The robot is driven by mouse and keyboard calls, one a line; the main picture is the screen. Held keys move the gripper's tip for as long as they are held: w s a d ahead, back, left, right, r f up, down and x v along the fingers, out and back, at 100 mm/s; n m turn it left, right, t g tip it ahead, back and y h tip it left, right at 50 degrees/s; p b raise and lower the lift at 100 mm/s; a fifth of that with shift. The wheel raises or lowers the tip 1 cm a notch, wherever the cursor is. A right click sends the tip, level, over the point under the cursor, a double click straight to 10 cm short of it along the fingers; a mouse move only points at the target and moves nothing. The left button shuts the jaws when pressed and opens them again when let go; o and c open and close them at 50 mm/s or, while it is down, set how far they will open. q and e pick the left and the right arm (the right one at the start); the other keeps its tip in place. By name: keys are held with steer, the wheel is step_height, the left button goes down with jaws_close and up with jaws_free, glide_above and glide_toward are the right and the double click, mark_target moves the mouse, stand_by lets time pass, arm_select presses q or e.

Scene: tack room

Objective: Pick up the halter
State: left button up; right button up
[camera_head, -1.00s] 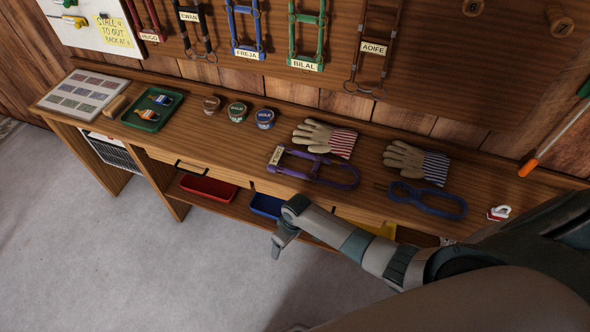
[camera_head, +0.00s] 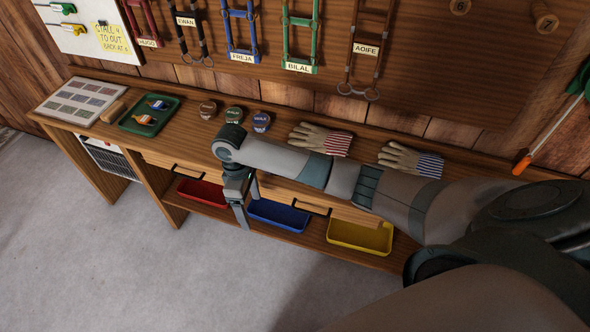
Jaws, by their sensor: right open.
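Several halters hang on the wall board with name tags: a blue Freja halter (camera_head: 241,30), a green Bilal halter (camera_head: 299,35) and a brown Aoife halter (camera_head: 369,45). Dark Ewan (camera_head: 190,35) and red Hugo (camera_head: 143,20) halters hang at the left. The purple halter seen earlier on the bench is now hidden behind my right arm. My right gripper (camera_head: 249,208) is open and empty, pointing down at the bench's front edge, above the lower shelf. My left gripper is out of view.
Red (camera_head: 205,195), blue (camera_head: 280,215) and yellow (camera_head: 360,237) bins sit below. The floor in front is clear.

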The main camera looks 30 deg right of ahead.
steer(key=shift+g+h, duration=0.5)
steer(key=shift+h, duration=0.3)
steer(key=w+d+r, duration=0.7)
steer(key=shift+d+r, duration=0.15)
steer(key=shift+r, duration=0.15)
steer(key=w+d+r+m+g+h, duration=0.1)
steer(key=w+d+r, duration=0.3)
steer(key=d+r, duration=0.3)
step_height(320, 180, up, 3)
steer(key=shift+w+d+r+m, duration=0.1)
steer(key=shift+w+d+m, duration=0.05)
steer(key=shift+d+m, duration=0.25)
steer(key=p+x, duration=0.1)
steer(key=x, duration=1.1)
steer(key=shift+p, duration=0.3)
